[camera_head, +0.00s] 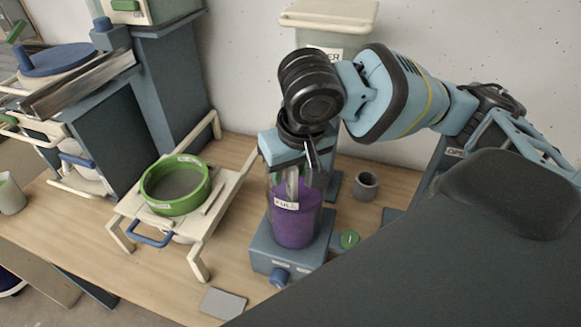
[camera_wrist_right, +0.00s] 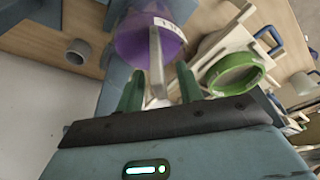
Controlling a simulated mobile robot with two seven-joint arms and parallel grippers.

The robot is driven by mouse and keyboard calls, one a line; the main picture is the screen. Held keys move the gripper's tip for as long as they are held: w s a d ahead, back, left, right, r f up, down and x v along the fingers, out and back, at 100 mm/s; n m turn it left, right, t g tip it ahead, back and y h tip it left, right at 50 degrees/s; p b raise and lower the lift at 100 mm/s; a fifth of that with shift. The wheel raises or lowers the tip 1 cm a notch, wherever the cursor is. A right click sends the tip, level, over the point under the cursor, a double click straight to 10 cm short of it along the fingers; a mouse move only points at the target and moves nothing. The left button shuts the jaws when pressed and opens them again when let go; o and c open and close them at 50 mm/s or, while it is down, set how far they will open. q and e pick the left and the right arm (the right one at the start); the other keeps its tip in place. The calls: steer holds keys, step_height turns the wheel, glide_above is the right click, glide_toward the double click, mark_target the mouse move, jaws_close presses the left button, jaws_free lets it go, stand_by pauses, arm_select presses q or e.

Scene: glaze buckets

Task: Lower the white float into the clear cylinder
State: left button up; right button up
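The clear cylinder (camera_head: 296,228) stands on a blue-grey base, holds purple liquid and bears a white label. It also shows in the wrist view (camera_wrist_right: 146,42). The white float (camera_head: 291,186) is partly hidden by my gripper and stands at the cylinder's mouth; its lower end is hard to make out. In the wrist view its pale stem (camera_wrist_right: 157,62) runs between the green fingers of my right gripper (camera_wrist_right: 158,78), with gaps on both sides. In the head view my right gripper (camera_head: 303,165) is right over the cylinder, fingers apart. My left gripper is out of view.
A cream stand (camera_head: 204,240) holding a green ring sieve (camera_head: 176,187) is left of the cylinder. A small grey cup (camera_head: 366,186) and a green knob (camera_head: 349,239) are to the right. A pale square plate (camera_head: 222,303) lies at the front. A wall is behind.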

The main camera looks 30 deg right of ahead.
steer(key=v, duration=0.8)
steer(key=shift+f, duration=0.1)
stand_by(0.3)
